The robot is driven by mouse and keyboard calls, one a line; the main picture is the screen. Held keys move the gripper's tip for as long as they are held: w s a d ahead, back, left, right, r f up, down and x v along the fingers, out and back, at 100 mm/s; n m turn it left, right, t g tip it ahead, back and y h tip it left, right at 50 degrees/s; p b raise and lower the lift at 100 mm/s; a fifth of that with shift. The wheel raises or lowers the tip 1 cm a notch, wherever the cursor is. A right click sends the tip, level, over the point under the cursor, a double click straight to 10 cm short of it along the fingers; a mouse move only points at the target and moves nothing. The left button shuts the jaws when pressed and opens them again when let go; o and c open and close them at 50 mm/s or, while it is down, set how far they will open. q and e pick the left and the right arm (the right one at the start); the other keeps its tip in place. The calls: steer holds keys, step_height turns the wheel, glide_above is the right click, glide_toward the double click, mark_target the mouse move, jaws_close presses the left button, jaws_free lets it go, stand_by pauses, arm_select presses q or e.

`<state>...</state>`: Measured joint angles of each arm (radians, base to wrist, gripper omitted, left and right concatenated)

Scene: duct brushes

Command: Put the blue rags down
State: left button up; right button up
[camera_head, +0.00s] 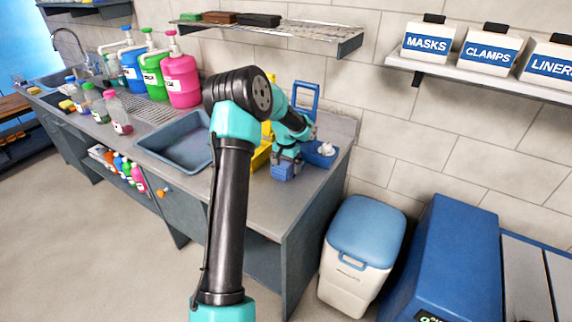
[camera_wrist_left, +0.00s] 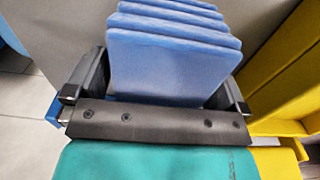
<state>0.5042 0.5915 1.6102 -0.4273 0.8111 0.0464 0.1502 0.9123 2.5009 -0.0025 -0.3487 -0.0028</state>
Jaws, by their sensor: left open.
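The blue rags (camera_wrist_left: 172,62) show in the left wrist view as a folded, layered stack between the two fingers of my left gripper (camera_wrist_left: 160,90). The fingers are open on either side of the stack; whether they touch it is hard to tell. In the head view my left gripper (camera_head: 287,160) is low over the right end of the grey counter (camera_head: 225,195), with the blue rags (camera_head: 282,173) below it. The rags appear to rest on the counter. My right gripper is not in view.
A yellow bin (camera_head: 261,157) stands beside the rags; its yellow wall (camera_wrist_left: 285,75) is close in the wrist view. A blue tray (camera_head: 322,160) with something white is to the right. An empty basin (camera_head: 178,143) lies left. Free counter remains in front.

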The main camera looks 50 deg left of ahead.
arm_select(q)
steer(key=shift+r, duration=0.1)
step_height(320, 180, up, 12)
steer(key=shift+r, duration=0.1)
stand_by(0.5)
stand_by(0.4)
